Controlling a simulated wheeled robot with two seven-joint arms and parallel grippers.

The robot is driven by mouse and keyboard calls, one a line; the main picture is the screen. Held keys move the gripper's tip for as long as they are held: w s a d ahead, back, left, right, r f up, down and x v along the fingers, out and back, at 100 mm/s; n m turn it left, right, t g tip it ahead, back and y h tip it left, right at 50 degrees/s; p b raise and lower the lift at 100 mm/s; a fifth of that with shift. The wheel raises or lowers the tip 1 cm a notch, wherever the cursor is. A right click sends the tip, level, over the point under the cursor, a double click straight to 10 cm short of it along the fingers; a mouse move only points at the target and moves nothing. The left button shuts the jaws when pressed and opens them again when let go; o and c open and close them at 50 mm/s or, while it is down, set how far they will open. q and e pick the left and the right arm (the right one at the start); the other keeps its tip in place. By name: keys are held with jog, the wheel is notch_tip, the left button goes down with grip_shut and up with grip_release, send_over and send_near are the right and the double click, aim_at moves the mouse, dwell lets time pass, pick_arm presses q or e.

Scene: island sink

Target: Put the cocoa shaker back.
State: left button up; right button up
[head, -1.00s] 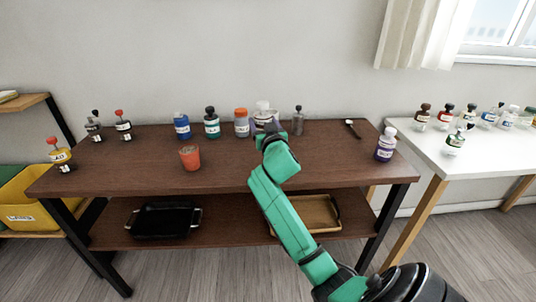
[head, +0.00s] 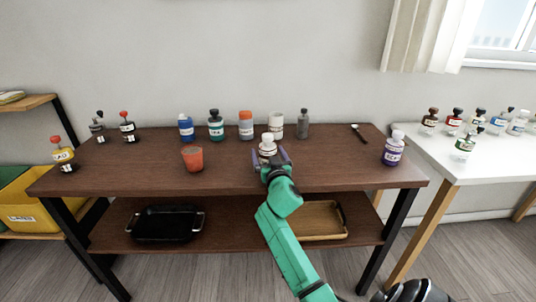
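A small bottle with a white cap and a pale label (head: 267,148) is upright between the fingers of my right gripper (head: 270,157), above or on the front middle of the brown table (head: 330,172). Its label is too small to read. The purple fingers stand one on each side and look spread wider than the bottle. The gripper hides its base, so I cannot tell whether it touches the table. No label clearly reads cocoa. My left gripper is out of view.
Along the back stand a blue bottle (head: 186,127), a teal bottle (head: 216,125), an orange-capped jar (head: 246,126), a white canister (head: 276,125) and a grey bottle (head: 303,124). An orange cup (head: 192,159) stands left; a purple bottle (head: 393,149) stands right. Several bottles stand on the white table (head: 480,160).

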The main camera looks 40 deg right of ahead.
jog(key=shift+r, duration=0.1)
jog(key=shift+s+a+r, duration=0.1)
jog(key=shift+s, duration=0.05)
jog(key=v, duration=1.1)
jog(key=shift+s, duration=0.3)
jog(key=shift+a, duration=0.1)
